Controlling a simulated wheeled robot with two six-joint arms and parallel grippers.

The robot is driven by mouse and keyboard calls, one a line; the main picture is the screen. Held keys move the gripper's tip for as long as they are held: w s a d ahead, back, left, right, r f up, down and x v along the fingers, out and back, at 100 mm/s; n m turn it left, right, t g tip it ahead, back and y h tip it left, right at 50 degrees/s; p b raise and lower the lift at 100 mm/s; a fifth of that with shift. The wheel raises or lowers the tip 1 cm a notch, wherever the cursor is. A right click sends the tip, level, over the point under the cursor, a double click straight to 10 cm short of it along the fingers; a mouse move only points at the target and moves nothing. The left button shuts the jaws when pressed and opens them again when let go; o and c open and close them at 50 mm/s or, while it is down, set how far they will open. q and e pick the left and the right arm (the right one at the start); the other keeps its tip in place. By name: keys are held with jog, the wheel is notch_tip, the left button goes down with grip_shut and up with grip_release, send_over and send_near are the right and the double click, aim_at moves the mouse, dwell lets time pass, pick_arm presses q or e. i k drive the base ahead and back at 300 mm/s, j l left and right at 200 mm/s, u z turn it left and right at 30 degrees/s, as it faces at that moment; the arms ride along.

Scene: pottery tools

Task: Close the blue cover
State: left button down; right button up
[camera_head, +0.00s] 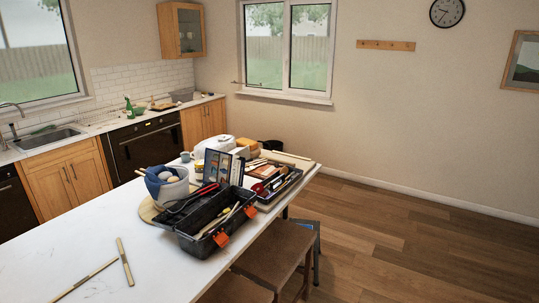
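The black toolbox (206,223) with orange latches lies open in front, with tools inside. Neither of my grippers is in view.
A white bowl (175,189) with a blue cloth stands left of the toolbox on a round board. A tray of tools (275,186) lies to the right. Two thin sticks (125,262) lie at the front left. The white table (70,245) is mostly clear there. Brown stools (275,252) stand alongside.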

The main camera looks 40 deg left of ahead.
aim_at(220, 166)
jog(key=i+u, duration=0.65)
jog(key=i, duration=0.2)
jog(key=i+l+u, duration=0.2)
jog(key=i+u, duration=0.15)
jog(key=i, duration=0.05)
